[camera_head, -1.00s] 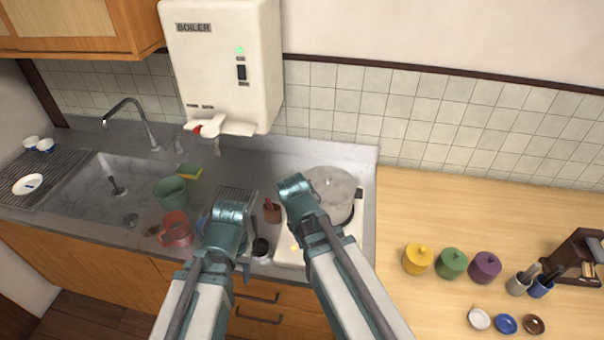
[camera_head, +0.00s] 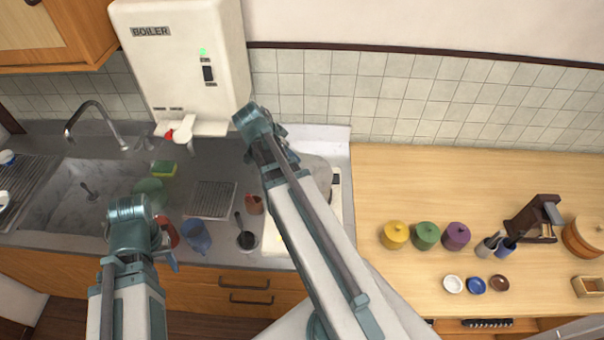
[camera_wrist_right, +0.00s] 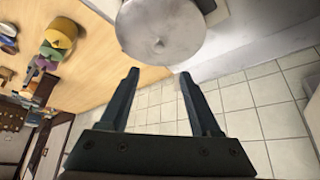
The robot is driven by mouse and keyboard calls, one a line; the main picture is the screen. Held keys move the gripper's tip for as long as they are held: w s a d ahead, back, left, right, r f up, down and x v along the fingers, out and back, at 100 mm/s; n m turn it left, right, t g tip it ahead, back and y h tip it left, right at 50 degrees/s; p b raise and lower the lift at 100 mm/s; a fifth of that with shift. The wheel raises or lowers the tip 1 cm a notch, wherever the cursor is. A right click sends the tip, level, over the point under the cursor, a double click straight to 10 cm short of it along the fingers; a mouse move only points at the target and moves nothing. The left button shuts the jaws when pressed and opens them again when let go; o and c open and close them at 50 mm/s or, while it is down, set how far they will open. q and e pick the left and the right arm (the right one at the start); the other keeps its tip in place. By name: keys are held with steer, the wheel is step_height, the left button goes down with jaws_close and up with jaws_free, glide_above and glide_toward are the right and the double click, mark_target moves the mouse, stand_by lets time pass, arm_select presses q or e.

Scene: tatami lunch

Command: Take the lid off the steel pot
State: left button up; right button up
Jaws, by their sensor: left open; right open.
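The steel pot (camera_head: 321,172) stands on the stove at the right end of the counter, mostly hidden behind my right arm in the head view. Its round grey lid (camera_wrist_right: 176,22) with a small knob (camera_wrist_right: 159,43) is on it, cut by the top edge of the right wrist view. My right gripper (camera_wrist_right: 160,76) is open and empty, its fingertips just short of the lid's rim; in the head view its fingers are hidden. My left gripper (camera_head: 142,246) is open over the counter's front by the red mug (camera_head: 168,232), far left of the pot.
A blue cup (camera_head: 196,237), a dark pot with a utensil (camera_head: 247,240) and a brown block (camera_head: 254,204) stand between my arms. The boiler (camera_head: 185,65) hangs above the counter. Yellow (camera_head: 395,235), green (camera_head: 426,235) and purple (camera_head: 456,236) jars stand on the wooden top.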

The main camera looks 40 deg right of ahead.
steer(key=b, duration=0.6)
glide_toward(303, 168)
steer(key=x, duration=0.3)
steer(key=shift+d, duration=0.25)
steer(key=shift+d+f, duration=0.3)
steer(key=shift+d, duration=0.05)
steer(key=b+x, duration=0.4)
steer(key=shift+a+f, duration=0.1)
steer(key=shift+f, duration=0.25)
steer(key=shift+d+f+b, duration=0.3)
steer(key=shift+b, duration=0.15)
steer(key=shift+r, duration=0.1)
jaws_close()
